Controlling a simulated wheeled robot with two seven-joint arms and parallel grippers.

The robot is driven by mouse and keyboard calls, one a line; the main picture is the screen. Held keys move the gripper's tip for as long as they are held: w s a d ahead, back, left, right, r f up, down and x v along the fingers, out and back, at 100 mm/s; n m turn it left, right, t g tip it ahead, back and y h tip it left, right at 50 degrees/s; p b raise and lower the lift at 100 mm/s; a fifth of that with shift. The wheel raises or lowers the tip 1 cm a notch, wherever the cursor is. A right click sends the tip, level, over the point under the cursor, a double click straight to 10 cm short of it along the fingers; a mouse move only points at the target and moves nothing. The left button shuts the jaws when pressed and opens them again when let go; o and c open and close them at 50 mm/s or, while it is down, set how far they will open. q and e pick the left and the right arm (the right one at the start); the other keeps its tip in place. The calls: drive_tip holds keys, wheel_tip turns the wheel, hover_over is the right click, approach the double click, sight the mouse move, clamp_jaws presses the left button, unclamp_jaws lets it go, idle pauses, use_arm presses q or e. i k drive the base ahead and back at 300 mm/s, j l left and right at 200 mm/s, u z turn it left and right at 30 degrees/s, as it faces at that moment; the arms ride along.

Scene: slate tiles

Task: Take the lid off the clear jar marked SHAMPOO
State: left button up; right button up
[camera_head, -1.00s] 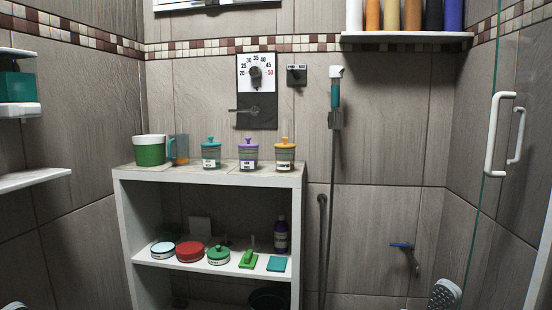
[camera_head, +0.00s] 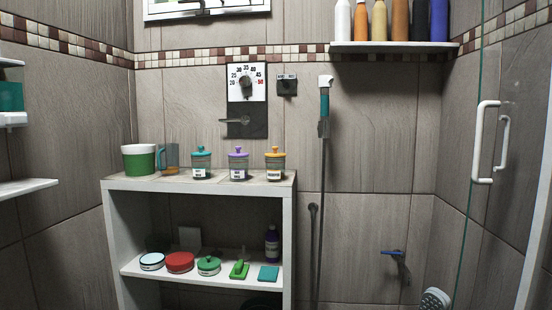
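Three clear jars stand in a row on top of the white shelf unit (camera_head: 115,186). The left jar (camera_head: 201,166) has a teal knobbed lid (camera_head: 201,152). The middle jar (camera_head: 239,167) has a purple lid (camera_head: 238,151). The right jar (camera_head: 275,166) has an orange lid (camera_head: 275,151). All three lids sit on their jars. Each jar has a white label, too small to read, so I cannot tell which is marked SHAMPOO. Neither of my grippers is in view.
The lower shelf holds several tins, a green brush (camera_head: 239,269) and a purple bottle (camera_head: 272,243). A shower hose hangs right of the unit; a glass door is far right.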

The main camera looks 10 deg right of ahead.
sight(275, 154)
drive_tip(key=i+l, duration=0.15)
drive_tip(key=i, duration=0.15)
drive_tip(key=i+j, duration=0.1)
drive_tip(key=i, duration=0.45)
drive_tip(key=i+j, duration=0.15)
drive_tip(key=i, duration=0.45)
